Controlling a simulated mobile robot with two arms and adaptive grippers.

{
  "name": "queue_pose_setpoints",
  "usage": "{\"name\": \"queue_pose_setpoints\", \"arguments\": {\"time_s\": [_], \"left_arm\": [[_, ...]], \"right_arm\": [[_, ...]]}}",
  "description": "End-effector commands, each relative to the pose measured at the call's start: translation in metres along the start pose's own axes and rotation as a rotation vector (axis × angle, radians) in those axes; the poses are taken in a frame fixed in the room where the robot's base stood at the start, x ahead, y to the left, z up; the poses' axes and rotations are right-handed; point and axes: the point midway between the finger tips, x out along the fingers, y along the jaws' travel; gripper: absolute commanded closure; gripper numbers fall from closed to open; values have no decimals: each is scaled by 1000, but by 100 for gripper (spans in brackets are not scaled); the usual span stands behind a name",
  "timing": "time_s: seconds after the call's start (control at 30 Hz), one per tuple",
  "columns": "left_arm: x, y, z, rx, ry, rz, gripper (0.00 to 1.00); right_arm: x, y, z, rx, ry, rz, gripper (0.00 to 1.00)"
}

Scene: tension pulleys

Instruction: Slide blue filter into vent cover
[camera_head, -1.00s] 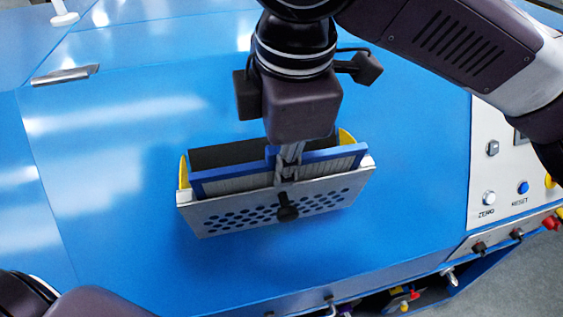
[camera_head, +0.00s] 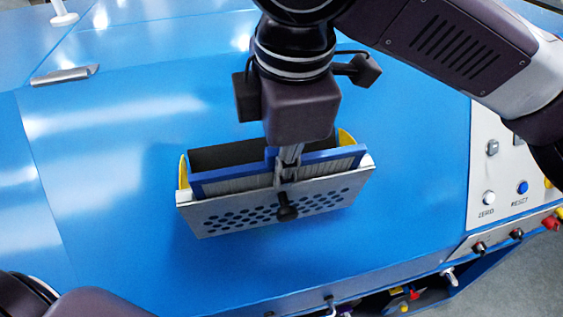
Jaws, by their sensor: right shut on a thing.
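The vent cover (camera_head: 235,217) is a grey perforated plate with a black knob on its front and yellow side pieces. It stands tilted on the blue machine surface in the middle of the view. The blue filter (camera_head: 225,180), with a blue frame and pale pleats, sits partly down between the front plate and the dark back of the cover. Its top edge rises above the plate. My right gripper (camera_head: 288,168) comes from above and is shut on the filter's middle. Its fingers hide that part. My left gripper is out of view; only part of my left arm shows at the lower left.
The blue machine top (camera_head: 110,220) is clear around the cover. A silver handle (camera_head: 65,75) lies at the upper left. A control panel (camera_head: 490,160) with buttons is at the right. Knobs and fittings line the front edge.

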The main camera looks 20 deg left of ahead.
Motion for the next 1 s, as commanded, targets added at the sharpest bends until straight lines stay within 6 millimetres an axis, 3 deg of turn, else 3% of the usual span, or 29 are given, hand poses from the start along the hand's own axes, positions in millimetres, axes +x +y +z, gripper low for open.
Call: {"name": "queue_pose_setpoints", "arguments": {"time_s": [1.0], "left_arm": [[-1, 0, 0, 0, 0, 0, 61]], "right_arm": [[-5, 2, 0, 0, 1, 0, 100]]}}
